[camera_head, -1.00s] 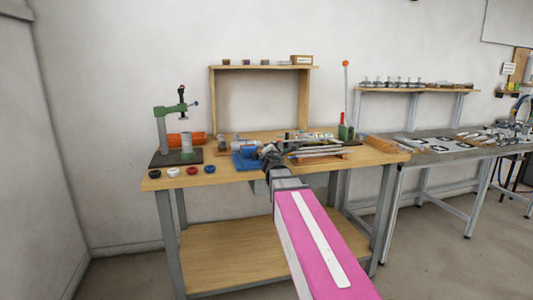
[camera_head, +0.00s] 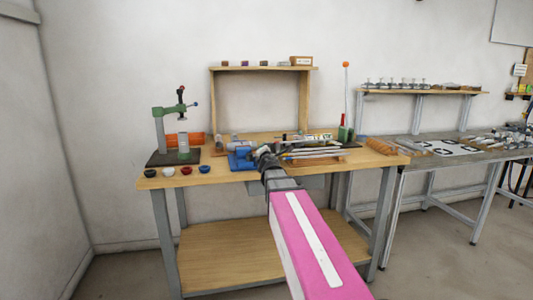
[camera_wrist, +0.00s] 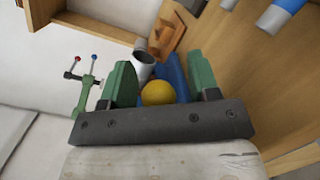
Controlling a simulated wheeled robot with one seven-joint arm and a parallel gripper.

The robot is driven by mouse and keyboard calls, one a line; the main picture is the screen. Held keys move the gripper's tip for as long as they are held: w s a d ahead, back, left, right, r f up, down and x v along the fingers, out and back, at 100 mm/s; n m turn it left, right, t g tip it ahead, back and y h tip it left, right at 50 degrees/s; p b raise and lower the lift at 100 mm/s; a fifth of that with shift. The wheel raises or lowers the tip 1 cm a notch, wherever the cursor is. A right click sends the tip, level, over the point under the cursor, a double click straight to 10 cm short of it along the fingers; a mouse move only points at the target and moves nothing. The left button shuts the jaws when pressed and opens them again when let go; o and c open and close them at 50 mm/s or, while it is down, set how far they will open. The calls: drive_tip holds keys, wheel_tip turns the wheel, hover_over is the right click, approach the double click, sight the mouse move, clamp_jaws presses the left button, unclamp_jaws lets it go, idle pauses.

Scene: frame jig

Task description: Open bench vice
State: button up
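The bench vice (camera_head: 241,160) is a blue body on the wooden workbench, left of my gripper in the head view. In the wrist view, blue vice parts (camera_wrist: 176,75) show between and behind my fingers. A yellow ball (camera_wrist: 158,93), which looks like the end of the vice's handle, sits between the two green fingers. My gripper (camera_wrist: 160,65) is open, with a gap beside the ball. In the head view, my gripper (camera_head: 264,155) is at the bench's front edge, its fingers small and dark. The vice's jaws cannot be made out clearly.
A green press (camera_head: 171,115) stands on the bench's left, behind several small bowls (camera_head: 168,171). Rods lie on a wooden rack (camera_head: 315,154) right of my gripper. A wooden shelf frame (camera_head: 306,100) rises behind. A second table (camera_head: 420,157) stands at right.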

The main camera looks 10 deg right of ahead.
drive_tip(key=s+a, duration=0.2)
drive_tip(key=s, duration=0.8)
drive_tip(key=shift+s, duration=0.3)
